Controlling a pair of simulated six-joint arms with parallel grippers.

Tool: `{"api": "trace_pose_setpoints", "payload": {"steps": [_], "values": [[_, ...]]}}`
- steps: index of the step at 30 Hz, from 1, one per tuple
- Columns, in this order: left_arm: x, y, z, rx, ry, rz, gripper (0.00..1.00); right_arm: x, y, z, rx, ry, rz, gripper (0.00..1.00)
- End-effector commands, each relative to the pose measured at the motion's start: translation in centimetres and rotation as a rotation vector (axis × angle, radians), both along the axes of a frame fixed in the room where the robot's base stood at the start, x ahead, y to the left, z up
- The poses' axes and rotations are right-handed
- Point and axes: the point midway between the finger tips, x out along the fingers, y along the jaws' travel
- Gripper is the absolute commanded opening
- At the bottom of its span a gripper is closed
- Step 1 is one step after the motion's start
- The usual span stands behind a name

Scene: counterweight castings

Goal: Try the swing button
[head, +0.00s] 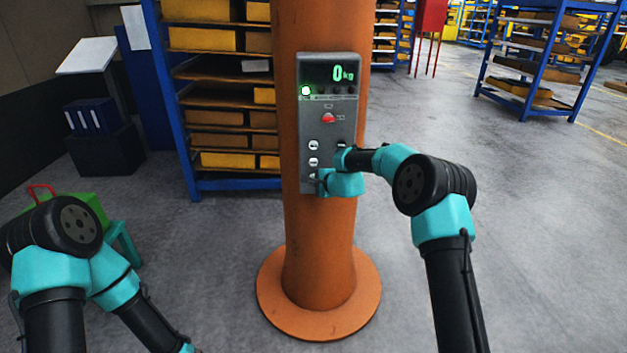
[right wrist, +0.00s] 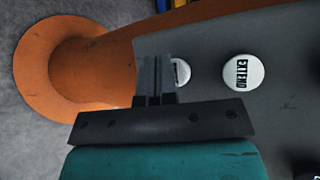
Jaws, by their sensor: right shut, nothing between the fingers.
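A grey control panel (head: 327,75) is mounted on an orange column (head: 322,240). It has a display reading 0 kg, a lit green lamp (head: 306,91), a red knob (head: 328,118) and small white round buttons (head: 313,145) below. My right gripper (head: 318,182) is shut and empty at the panel's lower part. In the right wrist view, its fingers (right wrist: 156,62) partly cover a white button (right wrist: 183,72), whose label I cannot read. I cannot tell whether the fingertips touch the panel. My left gripper is out of view.
A blue rack (head: 190,120) with yellow and brown castings stands behind the column. A green box with a red handle (head: 75,205) is at the left, near my left arm. Another rack (head: 530,60) stands at back right. The floor on the right is clear.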

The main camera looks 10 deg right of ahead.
Motion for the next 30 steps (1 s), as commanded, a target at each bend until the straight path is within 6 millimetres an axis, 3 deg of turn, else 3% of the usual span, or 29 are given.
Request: {"api": "trace_pose_setpoints", "payload": {"steps": [30], "values": [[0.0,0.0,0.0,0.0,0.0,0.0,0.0,0.74,-0.08,0.0,-0.001,-0.001,0.0,0.0]]}}
